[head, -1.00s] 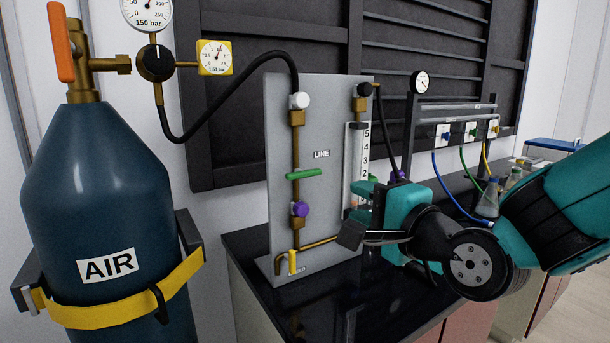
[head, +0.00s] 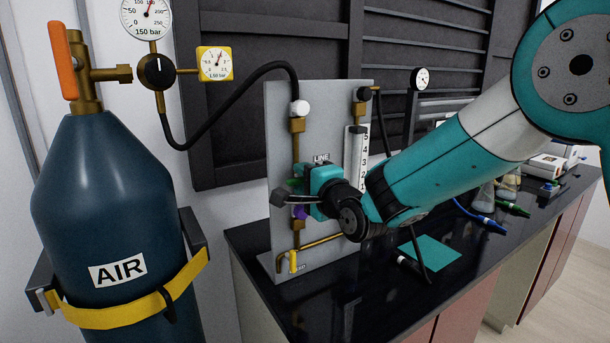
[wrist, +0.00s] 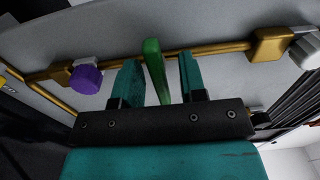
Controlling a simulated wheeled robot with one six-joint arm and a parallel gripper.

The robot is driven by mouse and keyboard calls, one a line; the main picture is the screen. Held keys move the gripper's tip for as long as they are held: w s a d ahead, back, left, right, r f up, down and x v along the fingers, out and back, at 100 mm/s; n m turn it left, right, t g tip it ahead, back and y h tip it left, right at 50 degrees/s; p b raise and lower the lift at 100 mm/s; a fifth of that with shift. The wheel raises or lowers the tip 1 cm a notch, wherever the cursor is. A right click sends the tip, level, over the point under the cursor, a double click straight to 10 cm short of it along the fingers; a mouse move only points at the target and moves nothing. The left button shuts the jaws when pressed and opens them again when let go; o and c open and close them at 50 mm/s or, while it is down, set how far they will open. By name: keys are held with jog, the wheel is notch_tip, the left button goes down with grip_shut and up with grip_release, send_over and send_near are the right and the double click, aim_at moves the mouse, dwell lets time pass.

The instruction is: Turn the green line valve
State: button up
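The green line valve handle (wrist: 154,68) sits crosswise on the brass pipe in the wrist view. My gripper (wrist: 158,59) is open, with one teal finger on each side of the handle and a visible gap on both sides. In the head view my gripper (head: 290,192) is at the grey panel, just below the LINE label (head: 321,159). It hides most of the green handle there. The purple knob (head: 300,212) is right below my gripper; it also shows left of the fingers in the wrist view (wrist: 86,79).
A white knob (head: 299,107) tops the same pipe, and a yellow handle (head: 292,262) is at its foot. A flow tube (head: 355,150) stands to the right. The AIR cylinder (head: 105,200) stands at left. A black hose (head: 225,90) arches above.

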grip_shut()
